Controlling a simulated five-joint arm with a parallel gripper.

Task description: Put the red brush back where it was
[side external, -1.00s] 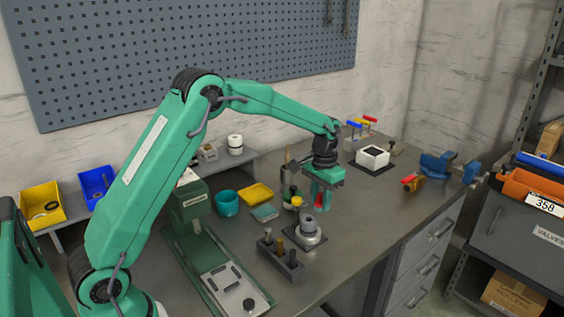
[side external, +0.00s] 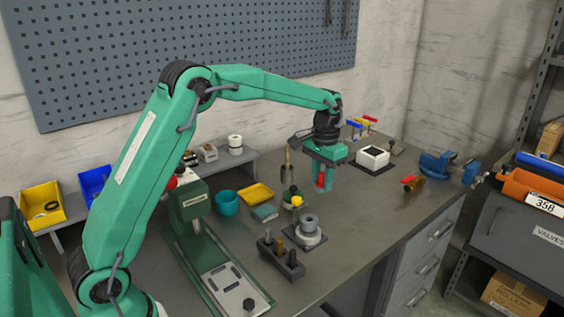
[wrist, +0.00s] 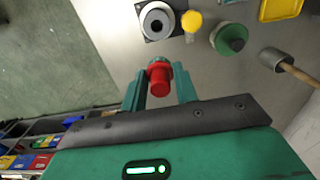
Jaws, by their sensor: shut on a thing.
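My gripper (side external: 322,184) hangs above the bench, pointing down, with its fingers shut on the red brush (side external: 321,181). In the wrist view the brush (wrist: 159,80) shows as a short red cylinder between the two teal fingers (wrist: 160,92). Its bristles cannot be made out.
A block with several upright pegs (side external: 281,258) stands at the front. A white box (side external: 373,157), red-handled valve (side external: 412,184) and blue vise (side external: 445,166) are to the right. The bench's right front is clear.

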